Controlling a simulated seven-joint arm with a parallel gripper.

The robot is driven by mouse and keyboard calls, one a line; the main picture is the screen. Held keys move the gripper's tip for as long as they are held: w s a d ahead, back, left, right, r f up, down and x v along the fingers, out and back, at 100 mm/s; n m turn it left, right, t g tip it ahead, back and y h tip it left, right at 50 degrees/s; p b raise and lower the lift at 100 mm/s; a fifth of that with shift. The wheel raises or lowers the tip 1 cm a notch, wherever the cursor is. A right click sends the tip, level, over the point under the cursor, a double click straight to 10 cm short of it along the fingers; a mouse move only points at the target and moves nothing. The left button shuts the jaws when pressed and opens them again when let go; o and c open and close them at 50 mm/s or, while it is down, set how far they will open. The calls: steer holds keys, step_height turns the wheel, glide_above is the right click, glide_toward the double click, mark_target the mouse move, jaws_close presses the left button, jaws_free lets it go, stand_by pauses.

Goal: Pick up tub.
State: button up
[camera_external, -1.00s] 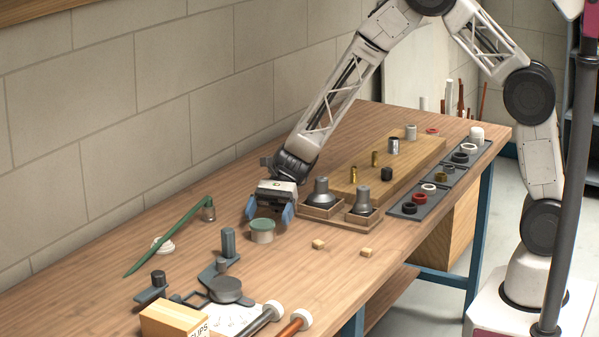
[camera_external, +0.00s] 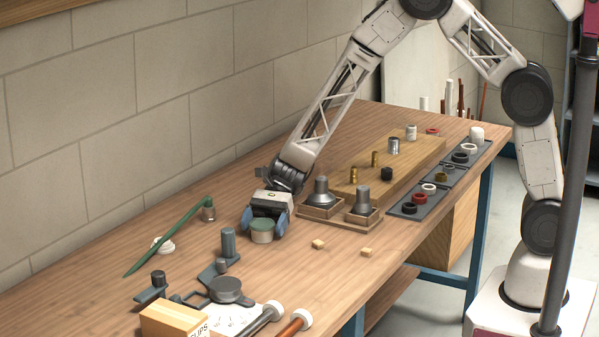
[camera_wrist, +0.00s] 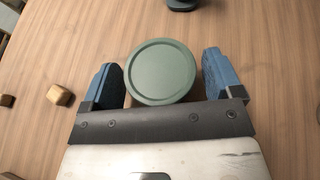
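The tub (camera_external: 262,232) is a small round cream container with a green lid, upright on the wooden bench. My gripper (camera_external: 263,228) is low over the bench with its blue fingers on either side of the tub. In the wrist view the tub's green lid (camera_wrist: 162,72) lies between the two blue fingers of my gripper (camera_wrist: 161,80). The fingers are open, with a narrow gap on each side of the lid. The tub's lower part is hidden from above by its lid.
Two grey cones in a wooden tray (camera_external: 338,217) stand close to the right of my gripper. Two small wooden cubes (camera_external: 318,244) lie to the right front. A green lever (camera_external: 165,238) and grey fittings (camera_external: 228,243) stand to the left. Bare bench surrounds the tub.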

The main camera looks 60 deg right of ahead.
mark_target(263, 221)
steer(key=c, duration=0.7)
steer(key=shift+r, duration=0.1)
steer(key=shift+r, duration=4.9)
